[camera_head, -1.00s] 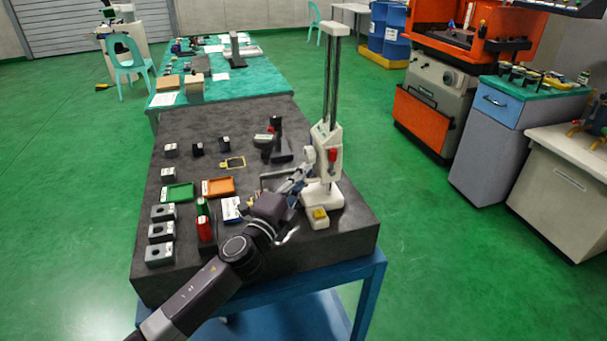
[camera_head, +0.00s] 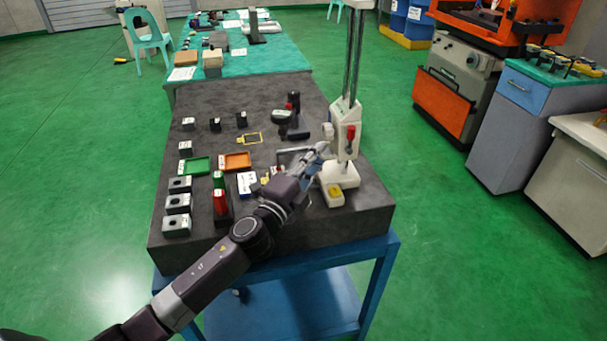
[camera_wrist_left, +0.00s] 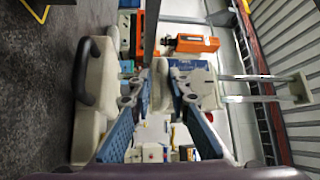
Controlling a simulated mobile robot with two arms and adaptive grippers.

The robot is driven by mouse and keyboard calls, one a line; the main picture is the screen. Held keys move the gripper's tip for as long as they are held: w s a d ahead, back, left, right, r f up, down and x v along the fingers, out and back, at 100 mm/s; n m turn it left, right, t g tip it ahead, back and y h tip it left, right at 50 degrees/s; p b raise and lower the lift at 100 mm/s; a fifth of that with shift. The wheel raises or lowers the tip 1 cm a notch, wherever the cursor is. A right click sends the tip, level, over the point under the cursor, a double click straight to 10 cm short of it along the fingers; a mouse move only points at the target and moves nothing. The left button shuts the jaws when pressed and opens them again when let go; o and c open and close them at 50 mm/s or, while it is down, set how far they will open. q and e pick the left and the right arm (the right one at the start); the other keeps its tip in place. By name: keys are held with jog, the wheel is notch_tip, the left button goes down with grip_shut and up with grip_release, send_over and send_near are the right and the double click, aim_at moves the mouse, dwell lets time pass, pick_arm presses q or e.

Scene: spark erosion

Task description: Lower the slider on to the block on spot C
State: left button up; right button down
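The white stand has a pale base (camera_head: 338,176) near the table's right edge and two upright rods (camera_head: 354,60). The slider (camera_head: 345,115), white with a red lever, sits low on the rods. A yellow piece (camera_head: 335,191) lies on the base's front. My left gripper (camera_head: 319,154) is just left of the slider; touching or apart cannot be told here. In the left wrist view its blue-padded fingers (camera_wrist_left: 159,88) are spread, with the slider (camera_wrist_left: 190,78) beyond them and the rods (camera_wrist_left: 262,88) running right. Spot C's lettering is unreadable. My right gripper is out of view.
On the dark table top (camera_head: 235,95), a green tray (camera_head: 195,166), an orange tray (camera_head: 236,161) and several grey blocks with holes (camera_head: 178,204) lie to the left. A red-and-green item (camera_head: 220,198) stands beneath my arm's left side. Dark tools (camera_head: 290,118) lie behind the gripper.

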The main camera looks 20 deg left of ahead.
pick_arm(q)
jog(key=v, duration=1)
jog(key=shift+s, duration=0.25)
jog(key=shift+a, duration=0.1)
